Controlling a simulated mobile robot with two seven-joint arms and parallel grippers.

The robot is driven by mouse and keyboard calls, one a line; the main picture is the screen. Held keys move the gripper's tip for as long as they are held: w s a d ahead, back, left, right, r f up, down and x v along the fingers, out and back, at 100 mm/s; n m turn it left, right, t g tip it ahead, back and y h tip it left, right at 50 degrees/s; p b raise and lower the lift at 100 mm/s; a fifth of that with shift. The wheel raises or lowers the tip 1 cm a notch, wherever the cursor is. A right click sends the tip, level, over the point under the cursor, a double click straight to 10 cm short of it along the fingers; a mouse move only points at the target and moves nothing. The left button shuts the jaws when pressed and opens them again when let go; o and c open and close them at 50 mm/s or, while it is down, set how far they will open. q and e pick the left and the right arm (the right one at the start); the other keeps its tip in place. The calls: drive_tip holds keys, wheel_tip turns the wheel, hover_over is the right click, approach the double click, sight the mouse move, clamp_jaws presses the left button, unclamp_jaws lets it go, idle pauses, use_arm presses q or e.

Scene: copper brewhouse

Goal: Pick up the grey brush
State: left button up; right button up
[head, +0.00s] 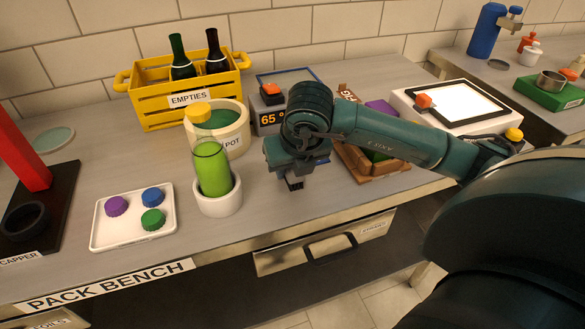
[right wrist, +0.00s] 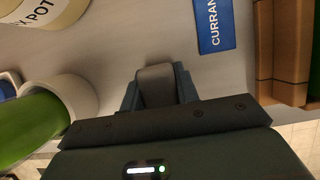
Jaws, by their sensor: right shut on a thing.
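My right gripper (head: 293,178) is over the front middle of the pack bench, to the right of the white cup with the green bottle. In the right wrist view its jaws (right wrist: 158,95) are shut on a grey block-like thing (right wrist: 157,77), which I take to be the grey brush. Only its grey end shows between the fingers; the rest is hidden. In the head view the gripper mostly hides it, and I cannot tell whether it touches the bench. My left gripper is in neither view.
A green bottle (head: 212,172) stands in a white cup (head: 219,203). A tray (head: 101,236) with coloured caps lies left. The pot (head: 239,133) and yellow crate (head: 152,107) stand behind. A wooden box (head: 369,173) is right of the gripper; a blue label (right wrist: 213,24) lies ahead of it.

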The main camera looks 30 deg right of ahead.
wheel_tip(320, 180, up, 9)
drive_tip(key=shift+p, duration=0.3)
drive_tip(key=shift+r, duration=0.55)
drive_tip(key=o, duration=0.5)
drive_tip(key=c, duration=0.4)
drive_tip(key=shift+f+b, duration=0.65)
drive_tip(key=shift+f, duration=0.3)
drive_tip(key=shift+f+b, duration=0.5)
drive_tip(key=shift+b, duration=0.2)
drive_tip(key=shift+f+b, duration=1.15)
drive_tip(key=shift+f, duration=0.05)
drive_tip(key=shift+f+b, duration=1.4)
drive_tip(key=shift+f, duration=0.1)
drive_tip(key=shift+f+b, duration=0.4)
drive_tip(key=shift+f, duration=0.05)
drive_tip(key=shift+f+b, duration=0.4)
drive_tip(key=shift+f, duration=0.05)
drive_tip(key=o, duration=1)
drive_tip(key=shift+r, duration=0.2)
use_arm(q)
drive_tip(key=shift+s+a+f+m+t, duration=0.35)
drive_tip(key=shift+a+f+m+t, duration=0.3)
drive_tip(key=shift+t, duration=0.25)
